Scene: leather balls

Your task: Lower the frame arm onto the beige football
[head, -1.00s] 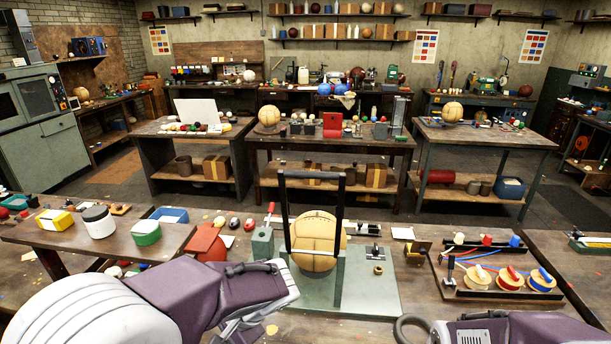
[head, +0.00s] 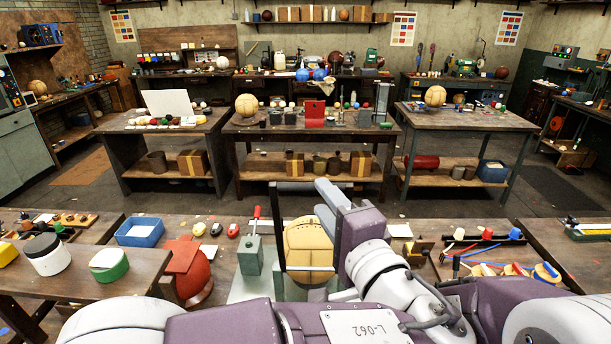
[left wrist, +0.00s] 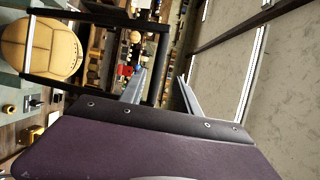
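The beige football (head: 308,245) sits on the green base on the near bench, partly hidden by my left arm. It also shows at the upper left of the left wrist view (left wrist: 42,47). The black frame arm (head: 278,225) stands raised around the ball; its right side is hidden behind my arm in the head view. In the left wrist view, its crossbar (left wrist: 160,62) passes between my fingers in the picture. My left gripper (head: 305,197) is open at the frame's top; contact cannot be told. My right gripper is not in view.
A green block with a red-handled lever (head: 249,255) and a red ball (head: 190,275) stand left of the frame. A blue tray (head: 140,232) and jars lie further left. A rack with coloured spools (head: 510,268) is at the right.

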